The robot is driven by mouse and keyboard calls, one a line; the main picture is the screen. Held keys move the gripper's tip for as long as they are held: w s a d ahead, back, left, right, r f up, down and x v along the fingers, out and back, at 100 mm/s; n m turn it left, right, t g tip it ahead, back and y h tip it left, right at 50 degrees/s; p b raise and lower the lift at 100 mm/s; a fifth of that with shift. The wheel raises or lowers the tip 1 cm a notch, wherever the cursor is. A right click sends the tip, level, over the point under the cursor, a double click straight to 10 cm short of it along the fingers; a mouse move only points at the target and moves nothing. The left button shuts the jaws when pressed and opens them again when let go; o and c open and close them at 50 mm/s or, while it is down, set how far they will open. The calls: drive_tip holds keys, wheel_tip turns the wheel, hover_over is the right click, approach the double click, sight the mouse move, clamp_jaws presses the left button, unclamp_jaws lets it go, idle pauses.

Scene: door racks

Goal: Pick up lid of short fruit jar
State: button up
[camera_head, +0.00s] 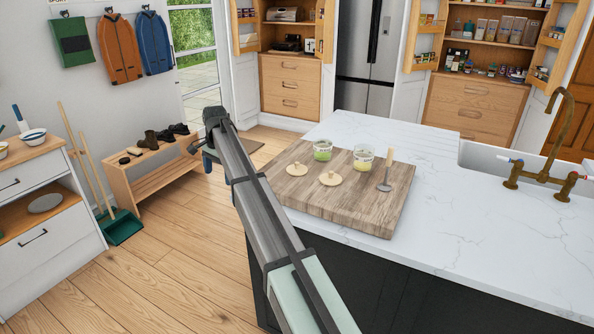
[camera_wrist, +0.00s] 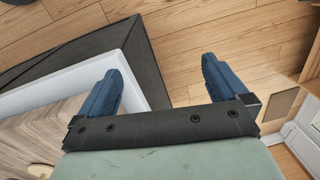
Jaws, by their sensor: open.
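Two pale round lids lie flat on a wooden board (camera_head: 345,205), a left lid (camera_head: 297,169) and a right lid (camera_head: 330,178). Behind them stand two open glass jars, one with green contents (camera_head: 322,151) and one with yellow contents (camera_head: 363,158). The green one looks a little shorter; I cannot tell which lid belongs to it. My gripper (camera_head: 208,158) is left of the board, beyond the counter edge and over the floor. In the wrist view my gripper (camera_wrist: 163,88) has its blue fingers spread and empty. A pale lid edge (camera_wrist: 40,170) shows at lower left there.
A wooden-handled utensil (camera_head: 386,174) stands on the board right of the jars. The white marble counter (camera_head: 455,230) is clear to the right, up to the sink and brass tap (camera_head: 545,165). A low shoe bench (camera_head: 155,165) stands left of my gripper.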

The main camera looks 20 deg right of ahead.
drive_tip(key=d+r+m, duration=0.2)
drive_tip(key=d+r, duration=0.2)
drive_tip(key=d, duration=0.3)
drive_tip(key=d+r+m, duration=0.2)
drive_tip(key=d+r, duration=0.2)
drive_tip(key=d, duration=0.3)
drive_tip(key=m, duration=0.4)
approach(297, 163)
drive_tip(key=shift+g+h, duration=0.3)
drive_tip(key=shift+h, duration=0.1)
drive_tip(key=f, duration=1)
drive_tip(key=shift+w+a+f, duration=0.15)
drive_tip(key=shift+w+a, duration=0.15)
drive_tip(key=shift+w, duration=0.1)
drive_tip(key=shift+c, duration=0.4)
drive_tip(key=c, duration=0.8)
